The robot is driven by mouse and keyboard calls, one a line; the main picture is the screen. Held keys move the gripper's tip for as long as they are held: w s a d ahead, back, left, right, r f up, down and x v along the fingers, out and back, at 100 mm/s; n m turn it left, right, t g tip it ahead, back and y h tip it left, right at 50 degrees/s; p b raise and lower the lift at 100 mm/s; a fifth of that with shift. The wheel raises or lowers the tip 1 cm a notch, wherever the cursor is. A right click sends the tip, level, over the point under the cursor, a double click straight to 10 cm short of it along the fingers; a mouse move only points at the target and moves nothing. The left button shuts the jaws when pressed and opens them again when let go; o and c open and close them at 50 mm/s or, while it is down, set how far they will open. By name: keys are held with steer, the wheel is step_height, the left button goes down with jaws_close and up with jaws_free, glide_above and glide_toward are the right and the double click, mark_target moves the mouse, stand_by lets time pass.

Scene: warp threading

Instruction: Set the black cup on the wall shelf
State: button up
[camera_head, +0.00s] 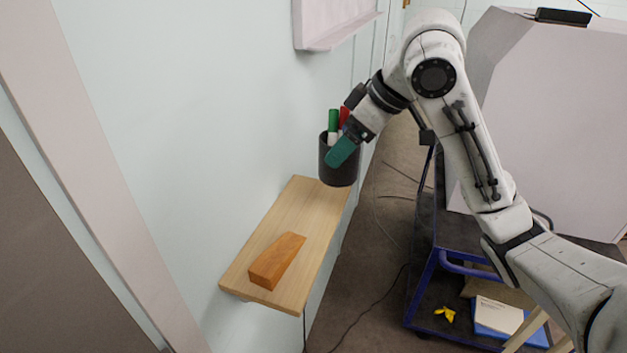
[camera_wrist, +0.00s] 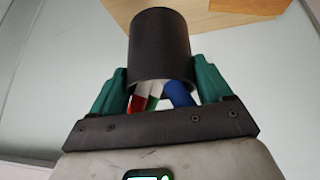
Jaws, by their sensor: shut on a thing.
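The black cup (camera_head: 338,172) holds red and green markers in the head view, and a blue one also shows in the wrist view. My gripper (camera_head: 345,150) is shut on the cup, with its green fingers on either side of the cup (camera_wrist: 160,45) in the wrist view. The cup looks upright in the head view. The wooden wall shelf (camera_head: 300,210) is fixed to the pale wall. The cup overlaps the shelf's far end in the head view; I cannot tell the gap between them. Part of the shelf (camera_wrist: 203,20) shows behind the cup in the wrist view.
An orange-brown wooden wedge (camera_head: 277,261) lies on the shelf's near half; the far half is bare. A dark cart with a blue frame (camera_head: 440,262) stands to the right, with a large pale box (camera_head: 560,110) on it. A cable (camera_head: 375,310) lies on the floor.

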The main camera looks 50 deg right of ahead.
steer(key=shift+s+a+x, duration=0.1)
steer(key=shift+a+x, duration=0.15)
steer(key=shift+x, duration=1.55)
steer(key=shift+s+a+x, duration=0.1)
steer(key=shift+a+x, duration=0.2)
steer(key=shift+x, duration=1.45)
steer(key=shift+s+a+x, duration=0.1)
steer(key=shift+a+x, duration=0.15)
steer(key=shift+x, duration=1.55)
steer(key=shift+f+b, duration=0.15)
steer(key=shift+b, duration=0.15)
steer(key=shift+f, duration=0.15)
steer(key=o, duration=1.4)
steer(key=p+v, duration=0.1)
steer(key=v, duration=1.1)
steer(key=shift+r, duration=0.25)
